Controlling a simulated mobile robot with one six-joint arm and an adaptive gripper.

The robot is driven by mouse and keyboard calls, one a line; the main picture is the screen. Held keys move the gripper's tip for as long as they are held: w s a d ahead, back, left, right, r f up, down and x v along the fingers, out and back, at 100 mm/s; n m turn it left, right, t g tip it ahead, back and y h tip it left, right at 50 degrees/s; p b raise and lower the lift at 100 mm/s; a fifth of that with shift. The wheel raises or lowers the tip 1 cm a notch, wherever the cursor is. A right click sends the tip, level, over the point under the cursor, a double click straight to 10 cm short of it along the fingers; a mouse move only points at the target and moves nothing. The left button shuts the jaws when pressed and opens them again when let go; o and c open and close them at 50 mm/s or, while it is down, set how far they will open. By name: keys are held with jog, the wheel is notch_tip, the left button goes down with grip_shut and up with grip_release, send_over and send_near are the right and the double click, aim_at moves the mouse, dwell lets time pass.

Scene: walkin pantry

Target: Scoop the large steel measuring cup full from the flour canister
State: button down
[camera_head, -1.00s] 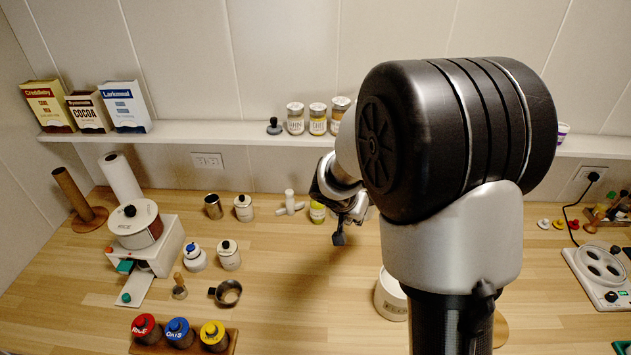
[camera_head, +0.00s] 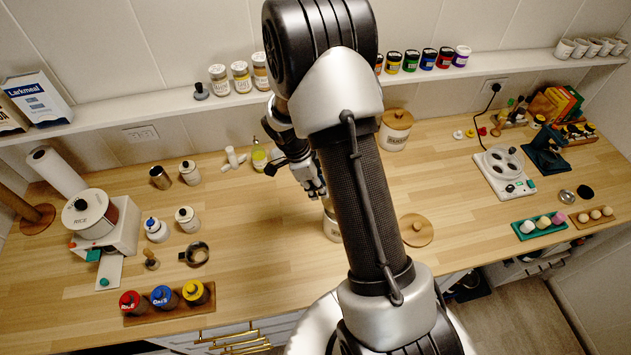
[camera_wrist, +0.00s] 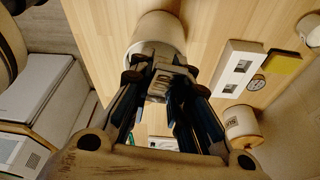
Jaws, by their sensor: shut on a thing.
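The white flour canister (camera_head: 333,229) stands at the counter front with its lid off, partly hidden behind my arm. It also shows in the wrist view (camera_wrist: 158,30), just beyond my fingertips. My gripper (camera_head: 314,190) is directly above the canister's mouth and points down at it. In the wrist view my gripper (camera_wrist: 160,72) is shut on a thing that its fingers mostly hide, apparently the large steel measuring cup. I cannot see the cup's bowl, or whether flour is in it.
A round wooden lid (camera_head: 416,230) lies right of the flour canister. A wooden-lidded canister (camera_head: 396,130) stands behind. A dark metal cup with a handle (camera_head: 195,254) and a jar rack (camera_head: 168,301) are at left. A white appliance (camera_head: 503,171) is at right.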

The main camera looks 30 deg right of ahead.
jog(key=shift+s+d+t+y+p, duration=0.3)
jog(key=shift+d+t+y+p, duration=0.4)
jog(key=shift+p, duration=1.55)
jog(key=shift+s+d+f+y+b, duration=0.15)
jog(key=shift+d+f+y+b, duration=0.25)
jog(key=shift+y, duration=0.3)
jog(key=shift+s+b, duration=0.1)
jog(key=shift+b, duration=0.8)
jog(key=shift+s+d+t+y+b, duration=0.15)
jog(key=shift+t+y+b, duration=0.3)
jog(key=shift+b, duration=0.75)
jog(key=shift+s+d+f+b, duration=0.1)
jog(key=shift+d+f+b, duration=0.1)
jog(key=shift+f+b, duration=1.1)
jog(key=shift+s+d+f+b, duration=0.1)
jog(key=shift+d+f+b, duration=0.1)
jog(key=shift+f+b, duration=1.1)
jog(key=shift+f+p, duration=0.1)
jog(key=shift+p, duration=0.2)
jog(key=shift+d, duration=0.1)
jog(key=shift+w+a+f+g+h+p, duration=0.2)
jog(key=shift+a+g+h+p, duration=0.1)
jog(key=shift+p, duration=1.2)
jog(key=shift+w+a+f+h+p, duration=0.1)
jog(key=shift+a+f+h+p, duration=0.15)
jog(key=shift+f+h+p, duration=0.15)
